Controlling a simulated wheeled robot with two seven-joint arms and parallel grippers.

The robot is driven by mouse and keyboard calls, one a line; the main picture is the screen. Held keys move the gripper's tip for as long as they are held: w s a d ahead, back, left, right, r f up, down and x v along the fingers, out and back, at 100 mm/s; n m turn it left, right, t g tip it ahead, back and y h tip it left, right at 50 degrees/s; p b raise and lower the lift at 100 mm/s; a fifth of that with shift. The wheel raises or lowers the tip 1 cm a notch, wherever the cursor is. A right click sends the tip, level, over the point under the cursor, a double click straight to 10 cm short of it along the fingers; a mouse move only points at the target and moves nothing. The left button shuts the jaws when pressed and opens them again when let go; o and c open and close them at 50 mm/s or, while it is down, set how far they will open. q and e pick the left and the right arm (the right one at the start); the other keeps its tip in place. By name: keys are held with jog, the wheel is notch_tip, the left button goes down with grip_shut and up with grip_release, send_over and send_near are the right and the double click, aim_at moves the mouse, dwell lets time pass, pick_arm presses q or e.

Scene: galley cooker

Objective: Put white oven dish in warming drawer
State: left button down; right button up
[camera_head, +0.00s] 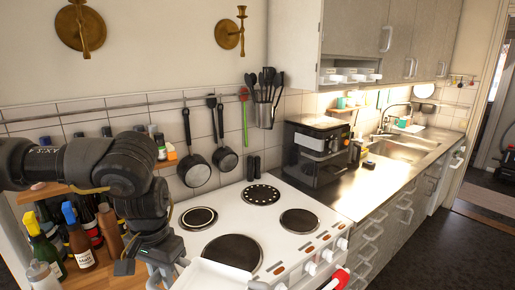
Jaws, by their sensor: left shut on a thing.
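The white oven dish (212,277) is at the bottom edge, in front of the cooker, and only its upper part shows. My left gripper (166,272) comes down from the left and is shut on the dish at its left side. The fingertips are partly hidden. The white cooker (277,222) has several dark round hotplates on top and knobs along its front edge. The warming drawer cannot be seen. My right gripper is not clearly in view.
Bottles (80,245) crowd the shelf at left, close to my left arm. A black coffee machine (316,150) stands on the steel counter right of the cooker. Pans (194,168) hang on the wall behind. Open floor (440,245) lies at right.

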pick_arm(q)
jog(key=a+r, duration=0.2)
jog(key=shift+w+a+r, duration=0.1)
jog(key=shift+w+r, duration=0.05)
jog(key=shift+r, duration=0.15)
dwell(0.3)
jog(key=shift+a, duration=0.1)
dwell(0.3)
dwell(0.6)
